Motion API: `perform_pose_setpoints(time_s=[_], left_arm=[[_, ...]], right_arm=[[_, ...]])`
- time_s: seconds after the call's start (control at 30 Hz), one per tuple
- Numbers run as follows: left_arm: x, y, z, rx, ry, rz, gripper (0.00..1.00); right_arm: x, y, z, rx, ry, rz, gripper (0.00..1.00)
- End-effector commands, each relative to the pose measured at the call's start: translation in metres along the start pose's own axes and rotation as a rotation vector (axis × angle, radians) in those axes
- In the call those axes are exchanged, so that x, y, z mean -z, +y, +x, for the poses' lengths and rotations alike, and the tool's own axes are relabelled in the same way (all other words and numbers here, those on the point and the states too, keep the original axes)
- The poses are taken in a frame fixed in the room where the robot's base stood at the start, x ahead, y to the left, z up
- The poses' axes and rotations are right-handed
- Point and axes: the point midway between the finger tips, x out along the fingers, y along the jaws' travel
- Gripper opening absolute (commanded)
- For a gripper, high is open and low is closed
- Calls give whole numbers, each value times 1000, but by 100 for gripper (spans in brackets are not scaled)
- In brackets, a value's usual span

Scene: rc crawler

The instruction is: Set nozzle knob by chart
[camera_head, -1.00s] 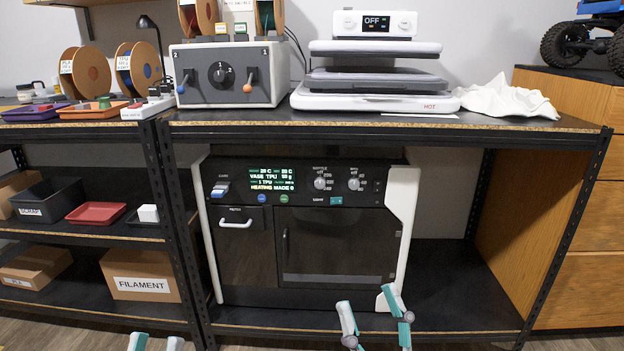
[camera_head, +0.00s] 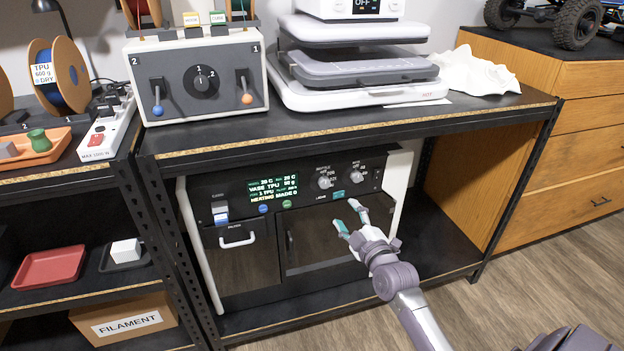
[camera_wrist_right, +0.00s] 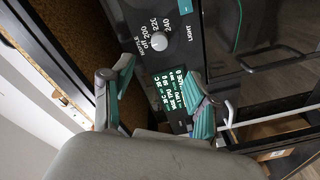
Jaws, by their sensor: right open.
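My right gripper (camera_head: 348,215) is open and empty, below the knobs and apart from the nozzle knob. My left gripper is out of view. No chart is readable.
The bench top edge (camera_head: 350,130) overhangs the knobs. A selector box (camera_head: 195,80) and a heat press (camera_head: 360,90) stand on top. A handle (camera_head: 237,238) sticks out of the lower left drawer. The shelf right of the printer is clear.

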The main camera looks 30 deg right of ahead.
Motion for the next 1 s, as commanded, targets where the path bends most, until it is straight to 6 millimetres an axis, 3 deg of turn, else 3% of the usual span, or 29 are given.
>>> perform_pose_setpoints(time_s=[0.27, 0.6, 0.8, 1.0], left_arm=[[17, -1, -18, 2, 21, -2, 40], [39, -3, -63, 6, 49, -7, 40], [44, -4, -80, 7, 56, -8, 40], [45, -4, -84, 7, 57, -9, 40]], right_arm=[[1, -1, 50, -4, 4, 2, 59], [1, -1, 114, -3, 4, 2, 59], [2, -1, 130, -1, 4, 1, 59], [2, -1, 133, -1, 3, 1, 59]])
